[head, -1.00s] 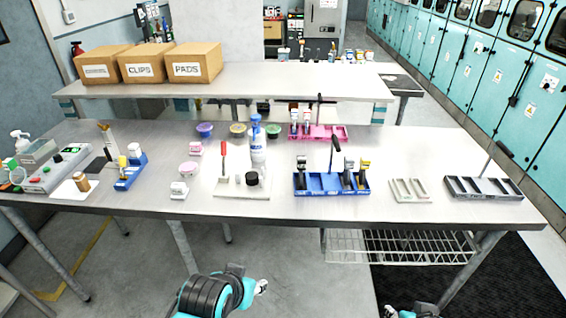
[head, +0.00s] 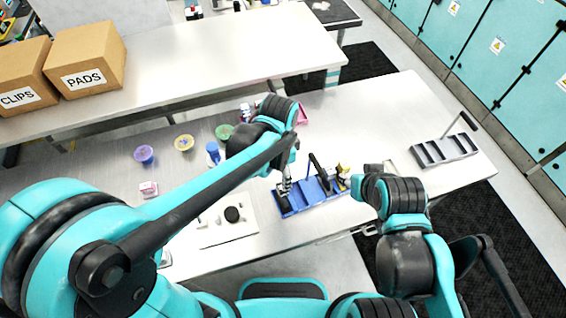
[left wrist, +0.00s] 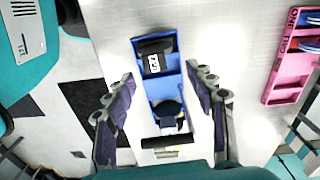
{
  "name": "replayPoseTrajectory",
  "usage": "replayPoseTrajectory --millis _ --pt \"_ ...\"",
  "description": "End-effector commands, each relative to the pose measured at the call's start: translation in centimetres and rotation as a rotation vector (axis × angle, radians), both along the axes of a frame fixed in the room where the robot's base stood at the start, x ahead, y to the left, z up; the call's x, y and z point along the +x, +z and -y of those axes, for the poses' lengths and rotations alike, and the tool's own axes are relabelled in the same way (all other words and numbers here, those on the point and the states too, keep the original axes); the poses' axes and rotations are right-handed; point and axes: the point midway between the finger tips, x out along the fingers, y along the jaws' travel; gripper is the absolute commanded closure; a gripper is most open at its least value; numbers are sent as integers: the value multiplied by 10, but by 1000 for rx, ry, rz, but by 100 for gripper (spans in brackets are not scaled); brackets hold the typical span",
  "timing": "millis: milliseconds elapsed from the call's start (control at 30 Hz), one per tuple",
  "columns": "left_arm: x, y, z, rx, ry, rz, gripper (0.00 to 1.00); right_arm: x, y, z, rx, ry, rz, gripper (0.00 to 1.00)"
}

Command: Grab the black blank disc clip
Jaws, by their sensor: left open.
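The blue tray (head: 308,197) holds dark clips and a black upright handle (head: 317,163). In the left wrist view, a black clip with a white label (left wrist: 153,56) lies in the far end of the blue tray (left wrist: 165,88). A dark rounded piece (left wrist: 167,112) sits nearer, beside the black handle bar (left wrist: 165,142). I cannot tell which piece is the blank disc clip. My left gripper (head: 285,186) is at the tray's left end; in its wrist view its open fingers (left wrist: 160,105) stand either side of the tray, with nothing held. My right gripper does not show.
A white board (head: 222,232) with a black round piece (head: 232,214) lies left of the blue tray. A grey tray (head: 445,150) stands at the right. A pink tray (left wrist: 290,75) is behind. Small coloured cups (head: 183,143) stand at the back left.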

Motion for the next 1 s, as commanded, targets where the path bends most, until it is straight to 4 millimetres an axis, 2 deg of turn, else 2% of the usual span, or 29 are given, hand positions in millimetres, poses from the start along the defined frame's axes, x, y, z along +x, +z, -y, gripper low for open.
replayPoseTrajectory --millis 33,133,600,900,933,1000 --pt "0 2 3 4 -17 -8 45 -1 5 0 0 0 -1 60" --pt "0 -8 6 7 -33 -16 45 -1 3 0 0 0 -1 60" --pt "-8 -72 7 7 -30 -15 45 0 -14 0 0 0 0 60" --pt "-8 -78 7 7 -30 -15 45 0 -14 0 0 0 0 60" --pt "-8 -78 7 7 -30 -15 47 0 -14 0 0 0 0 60" --pt "-8 -78 7 7 -29 -15 66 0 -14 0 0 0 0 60"
